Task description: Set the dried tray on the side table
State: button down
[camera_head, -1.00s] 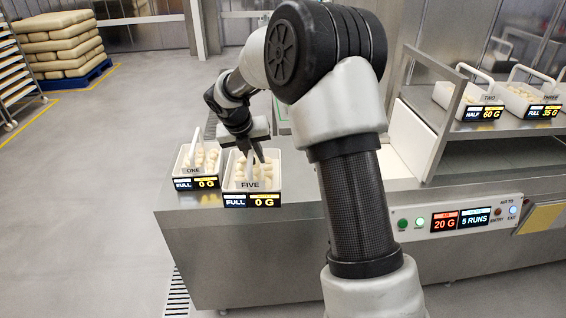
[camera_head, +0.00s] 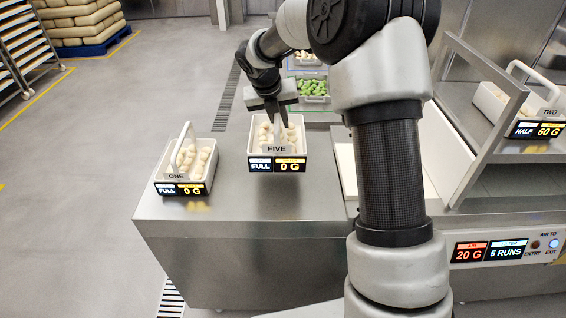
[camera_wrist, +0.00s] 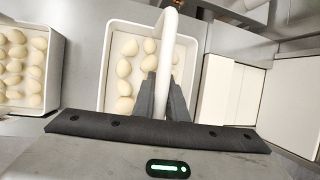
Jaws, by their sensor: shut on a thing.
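The white tray marked FIVE (camera_head: 276,150) holds pale filled pasta pieces, and its display reads FULL, 0 G. My gripper (camera_head: 279,120) is shut on its handle from above. In the wrist view the white handle (camera_wrist: 166,65) rises between the dark fingers, and the tray (camera_wrist: 103,75) hangs level beneath. The tray is over the steel table top (camera_head: 250,205), near its back; I cannot tell whether it touches. The white tray marked ONE (camera_head: 200,186) stands on the same table to the left, also reading FULL, 0 G. It shows at the left of the wrist view (camera_wrist: 60,60).
A crate of green pieces (camera_head: 313,88) lies behind the table. A tray marked TWO (camera_head: 492,100) stands on the raised shelf at right, above a control panel (camera_head: 488,250). The table's front half is bare. Racks and stacked sacks (camera_head: 80,20) are far left.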

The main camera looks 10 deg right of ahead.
aim_at(281, 148)
notch_tip(281, 148, down, 10)
jog(key=shift+a+r+b, duration=0.1)
jog(key=shift+r+b, duration=0.05)
jog(key=shift+b, duration=0.5)
jog(key=c, duration=1.8)
grip_release()
jog(key=shift+o, duration=0.2)
